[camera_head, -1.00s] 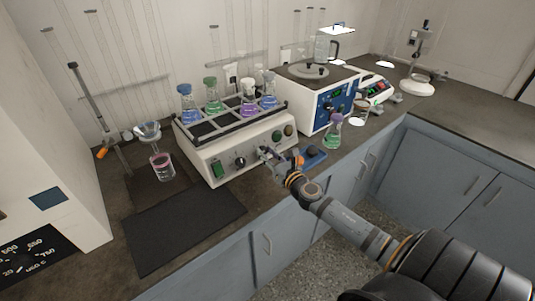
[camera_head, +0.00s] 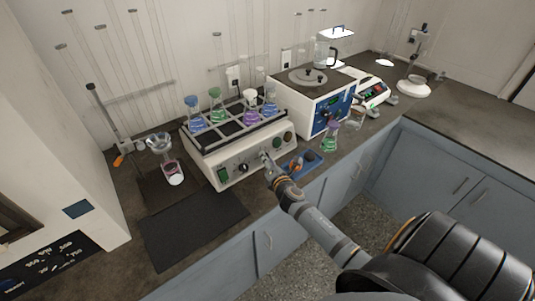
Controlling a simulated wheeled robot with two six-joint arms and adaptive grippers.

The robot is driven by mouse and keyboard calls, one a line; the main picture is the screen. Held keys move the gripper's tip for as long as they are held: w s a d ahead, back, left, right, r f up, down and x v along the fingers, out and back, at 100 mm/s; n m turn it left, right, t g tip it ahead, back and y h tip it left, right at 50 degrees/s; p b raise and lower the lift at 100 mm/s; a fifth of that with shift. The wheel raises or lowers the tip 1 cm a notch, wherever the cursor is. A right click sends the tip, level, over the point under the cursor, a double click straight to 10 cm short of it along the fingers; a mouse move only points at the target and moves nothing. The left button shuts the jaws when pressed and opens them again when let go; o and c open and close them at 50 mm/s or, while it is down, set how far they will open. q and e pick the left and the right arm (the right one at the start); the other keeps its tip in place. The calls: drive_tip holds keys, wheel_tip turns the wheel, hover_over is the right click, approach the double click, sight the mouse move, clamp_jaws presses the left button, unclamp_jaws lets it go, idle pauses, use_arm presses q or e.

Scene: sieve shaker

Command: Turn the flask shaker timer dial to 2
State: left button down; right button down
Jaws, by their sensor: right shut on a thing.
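The flask shaker (camera_head: 228,158) is a cream box on the bench with a rack of colored flasks on top. Its front panel carries a green switch (camera_head: 222,173), a black knob (camera_head: 243,168) and two round dark knobs (camera_head: 277,142) at the right end. My right gripper (camera_head: 266,159) is against the panel between the black knob and the right-end knobs. It is shut on a small dial there, which the fingers mostly hide. I cannot read the dial's marks or its setting. My left gripper is not in view.
A blue tray (camera_head: 312,160) lies right of my right gripper, with a green flask (camera_head: 329,139) beyond it. A white and blue machine (camera_head: 312,108) stands right of the shaker. A dark mat (camera_head: 193,228) and a stand with a pink beaker (camera_head: 174,173) are at left.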

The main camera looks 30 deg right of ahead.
drive_tip(key=m+p, duration=0.2)
drive_tip(key=m+g+p, duration=0.2)
drive_tip(key=m+p, duration=0.1)
drive_tip(key=shift+r+m+h+p, duration=0.3)
drive_tip(key=shift+r+p, duration=0.05)
drive_tip(key=shift+r, duration=0.05)
drive_tip(key=shift+f+m+g+p, duration=0.2)
drive_tip(key=shift+m+g+p, duration=0.3)
drive_tip(key=shift+m+p, duration=0.85)
drive_tip(key=c, duration=1)
unclamp_jaws()
drive_tip(key=v, duration=1.2)
drive_tip(key=shift+d, duration=0.15)
